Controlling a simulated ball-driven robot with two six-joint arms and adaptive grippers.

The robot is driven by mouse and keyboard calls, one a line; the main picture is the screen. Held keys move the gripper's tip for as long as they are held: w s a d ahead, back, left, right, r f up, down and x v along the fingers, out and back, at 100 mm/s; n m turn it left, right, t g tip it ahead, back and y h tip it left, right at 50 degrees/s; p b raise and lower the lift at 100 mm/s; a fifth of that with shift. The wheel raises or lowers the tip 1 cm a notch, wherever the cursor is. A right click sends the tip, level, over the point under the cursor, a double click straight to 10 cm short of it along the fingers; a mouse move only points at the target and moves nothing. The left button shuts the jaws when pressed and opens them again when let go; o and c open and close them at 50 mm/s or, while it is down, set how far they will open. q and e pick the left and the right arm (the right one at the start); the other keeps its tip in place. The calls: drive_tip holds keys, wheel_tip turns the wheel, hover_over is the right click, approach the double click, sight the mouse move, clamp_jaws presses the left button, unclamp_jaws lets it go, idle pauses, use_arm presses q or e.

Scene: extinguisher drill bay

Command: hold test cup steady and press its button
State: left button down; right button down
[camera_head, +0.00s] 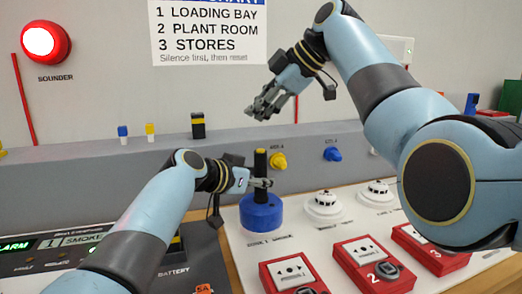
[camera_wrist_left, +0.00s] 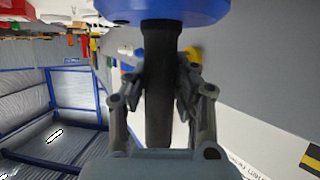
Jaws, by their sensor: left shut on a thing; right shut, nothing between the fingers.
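The test cup is a blue round cup (camera_head: 262,213) with an upright black handle (camera_head: 260,163) and a small yellow top (camera_head: 260,151). It stands on the white panel, and what is under it is hidden. My left gripper (camera_head: 264,183) is shut on the handle, between the cup and the yellow top. In the left wrist view, the black handle (camera_wrist_left: 159,85) runs between the fingers (camera_wrist_left: 160,92) and the blue cup (camera_wrist_left: 175,10) is at the top edge. My right gripper (camera_head: 260,108) is shut and empty, in the air above the cup, apart from it.
Two white detectors (camera_head: 325,206) (camera_head: 378,193) sit right of the cup. Red call points (camera_head: 374,264) line the front. A yellow knob (camera_head: 278,161) and a blue knob (camera_head: 332,154) are on the grey ledge behind. A red sounder (camera_head: 45,42) is lit at upper left.

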use_arm(q)
drive_tip(key=shift+f, duration=0.1)
drive_tip(key=c, duration=1)
unclamp_jaws()
drive_tip(key=shift+c, duration=0.2)
drive_tip(key=shift+s+a, duration=0.1)
